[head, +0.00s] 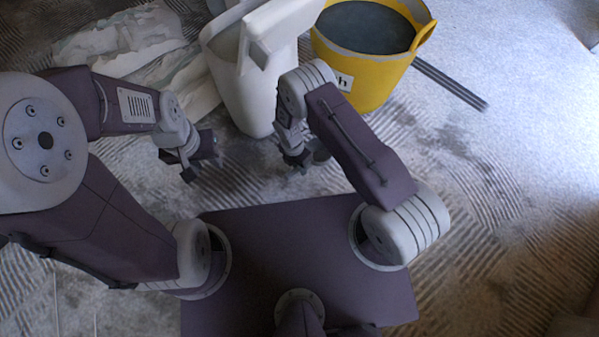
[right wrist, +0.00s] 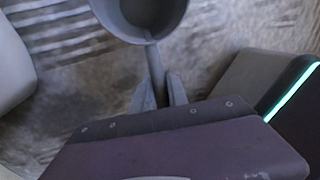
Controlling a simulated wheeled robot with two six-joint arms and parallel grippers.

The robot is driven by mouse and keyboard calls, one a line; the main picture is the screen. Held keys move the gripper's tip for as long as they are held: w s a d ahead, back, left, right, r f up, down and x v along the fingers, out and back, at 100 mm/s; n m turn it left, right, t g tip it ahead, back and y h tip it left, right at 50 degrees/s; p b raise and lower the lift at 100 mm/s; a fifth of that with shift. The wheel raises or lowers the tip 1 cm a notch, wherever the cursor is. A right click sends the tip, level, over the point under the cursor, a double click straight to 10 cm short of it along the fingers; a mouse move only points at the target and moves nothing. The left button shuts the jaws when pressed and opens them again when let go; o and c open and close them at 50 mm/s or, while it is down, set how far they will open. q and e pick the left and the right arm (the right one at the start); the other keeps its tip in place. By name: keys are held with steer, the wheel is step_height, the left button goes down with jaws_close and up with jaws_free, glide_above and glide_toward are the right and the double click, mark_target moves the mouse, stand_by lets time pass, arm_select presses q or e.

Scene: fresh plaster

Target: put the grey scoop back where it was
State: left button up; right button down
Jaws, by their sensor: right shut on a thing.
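The grey scoop (right wrist: 155,60) shows in the right wrist view, its round bowl at the top edge and its handle running down between my fingers. My right gripper (right wrist: 158,92) is shut on that handle. In the head view my right gripper (head: 298,160) hangs low in front of the white bin; the scoop is mostly hidden there by my arm, and I cannot make it out clearly. My left gripper (head: 203,168) is to the left, apart from the bin, with nothing seen in it; its jaws are too small to judge.
A white bin (head: 228,85) stands beyond my grippers. A yellow tub (head: 365,88) of grey contents stands right of it, with a dark bar (head: 450,84) on the floor beside it. Crumpled pale sheets (head: 120,45) lie at back left.

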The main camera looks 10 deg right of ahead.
step_height(320, 180, down, 4)
steer(key=b, duration=0.3)
steer(key=shift+f+b, duration=0.2)
steer(key=shift+b, duration=0.1)
steer(key=shift+r+p, duration=0.25)
steer(key=shift+p, duration=0.05)
steer(key=shift+f, duration=0.1)
steer(key=c, duration=1.3)
jaws_free()
step_height(320, 180, up, 12)
steer(key=w+a+p, duration=0.1)
steer(key=p, duration=0.7)
steer(key=shift+w+a, duration=0.2)
steer(key=shift+a, duration=0.05)
